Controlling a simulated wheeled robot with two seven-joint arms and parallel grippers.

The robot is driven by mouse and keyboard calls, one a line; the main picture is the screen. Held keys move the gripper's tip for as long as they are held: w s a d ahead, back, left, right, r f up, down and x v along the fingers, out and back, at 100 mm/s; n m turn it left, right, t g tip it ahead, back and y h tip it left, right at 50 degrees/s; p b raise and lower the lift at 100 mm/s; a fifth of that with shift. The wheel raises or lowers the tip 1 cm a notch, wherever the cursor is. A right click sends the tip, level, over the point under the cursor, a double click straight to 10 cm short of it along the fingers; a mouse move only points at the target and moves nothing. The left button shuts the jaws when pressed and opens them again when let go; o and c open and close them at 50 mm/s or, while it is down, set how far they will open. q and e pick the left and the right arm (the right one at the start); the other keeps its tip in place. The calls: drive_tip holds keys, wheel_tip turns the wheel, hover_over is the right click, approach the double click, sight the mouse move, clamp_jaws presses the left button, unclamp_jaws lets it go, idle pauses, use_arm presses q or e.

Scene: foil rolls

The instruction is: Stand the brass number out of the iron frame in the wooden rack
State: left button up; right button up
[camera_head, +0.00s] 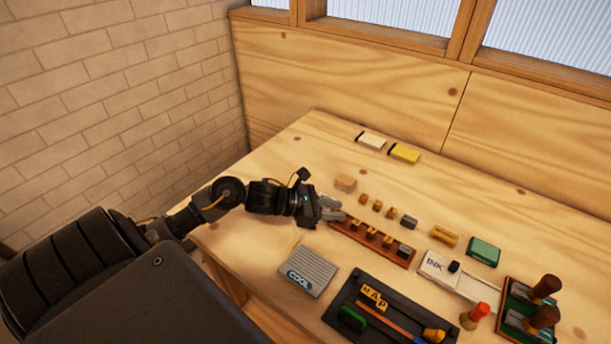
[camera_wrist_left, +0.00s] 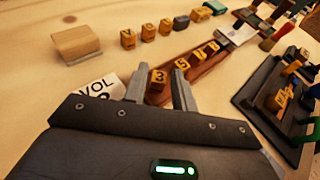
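The long reddish-brown wooden rack (camera_head: 344,232) lies on the table and holds several small blocks in a row. A brass block marked 3 (camera_wrist_left: 158,77) stands upright at its near end in the left wrist view. My left gripper (camera_head: 337,209) is at the rack's left end. Its two fingers are apart, one on each side of the brass 3 in the left wrist view (camera_wrist_left: 159,88); small gaps seem to show. The black iron frame (camera_head: 339,305) lies in front, with yellow letter blocks reading MAP (camera_head: 374,298) and a green piece (camera_head: 352,318). My right gripper is out of view.
Behind the rack lie a wooden block (camera_head: 346,182), several small brass blocks (camera_head: 377,205) and a grey one (camera_head: 409,222). An INK box (camera_head: 437,265), green box (camera_head: 484,251) and dark-handled stamps (camera_head: 545,288) stand to the right.

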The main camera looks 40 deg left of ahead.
use_arm(q)
drive_tip(key=v, duration=0.3)
drive_tip(key=b+v, duration=0.1)
drive_tip(key=v, duration=0.1)
drive_tip(key=b+v, duration=0.1)
drive_tip(key=v, duration=0.2)
drive_tip(key=shift+s+a+f, duration=0.2)
drive_tip(key=shift+s+a, duration=0.05)
drive_tip(key=shift+s, duration=0.1)
drive_tip(key=shift+s+a+r, duration=0.4)
drive_tip(key=shift+s, duration=0.05)
